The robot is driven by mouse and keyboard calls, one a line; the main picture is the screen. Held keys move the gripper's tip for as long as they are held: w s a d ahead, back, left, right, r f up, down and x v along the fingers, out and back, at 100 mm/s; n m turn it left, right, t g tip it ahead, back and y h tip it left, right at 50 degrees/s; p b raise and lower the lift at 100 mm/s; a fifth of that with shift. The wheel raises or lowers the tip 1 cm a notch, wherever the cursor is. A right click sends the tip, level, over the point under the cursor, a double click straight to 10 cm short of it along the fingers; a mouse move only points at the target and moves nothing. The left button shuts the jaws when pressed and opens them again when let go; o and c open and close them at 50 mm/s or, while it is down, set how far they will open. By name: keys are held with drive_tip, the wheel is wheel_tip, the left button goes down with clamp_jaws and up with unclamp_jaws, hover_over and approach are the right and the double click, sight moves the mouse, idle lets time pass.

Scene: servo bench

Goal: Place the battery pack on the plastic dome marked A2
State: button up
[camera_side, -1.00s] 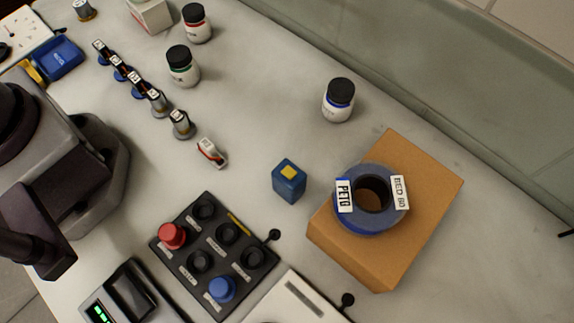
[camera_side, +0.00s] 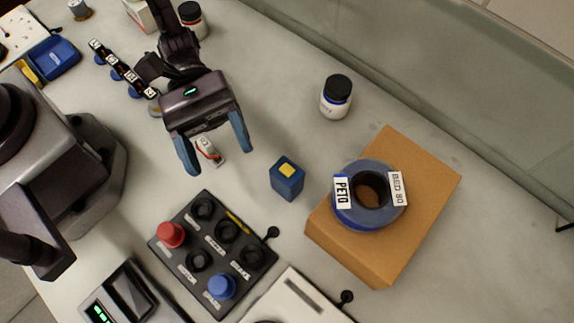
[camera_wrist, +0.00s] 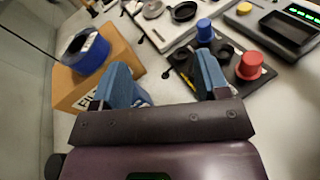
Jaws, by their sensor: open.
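My gripper (camera_side: 219,160) is open, with its two blue fingers pointing down and apart over the bench. A small white-and-red block (camera_side: 208,151), possibly the battery pack, shows between the fingers in the side view; whether they are level with it is unclear. A blue block with a yellow top (camera_side: 287,179) stands to their right. A black panel (camera_side: 232,225) carries a red dome (camera_side: 171,235), a blue dome (camera_side: 221,287) and several black round pieces. Its labels are too small to read, so I cannot tell which is A2. In the wrist view my gripper (camera_wrist: 162,68) hides the white-and-red block.
A cardboard box (camera_side: 420,205) bears a blue tape roll (camera_side: 348,213) at right. A black-capped bottle (camera_side: 336,98) stands behind. Several small labelled pieces (camera_side: 118,69) line up at upper left. A device with a green display (camera_side: 115,295) is at front left. Bench between bottle and panel is mostly clear.

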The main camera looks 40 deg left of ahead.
sight(276, 165)
drive_tip(key=w+d+f+n+t+h, duration=0.1)
drive_tip(key=w+n+t, duration=0.1)
drive_tip(key=w+d+f+n+t+h, duration=0.1)
drive_tip(key=w+n+t, duration=0.1)
drive_tip(key=w+d+f+n+t+h, duration=0.1)
drive_tip(key=w+d+f+n+t, duration=0.1)
drive_tip(key=n, duration=0.1)
drive_tip(key=shift+d+t, duration=0.1)
drive_tip(key=shift+t, duration=0.3)
wheel_tip(276, 165, down, 4)
drive_tip(key=shift+f, duration=0.25)
drive_tip(key=shift+d+r, duration=0.1)
drive_tip(key=shift+d, duration=1.35)
drive_tip(key=shift+c, duration=0.2)
drive_tip(key=c, duration=1.1)
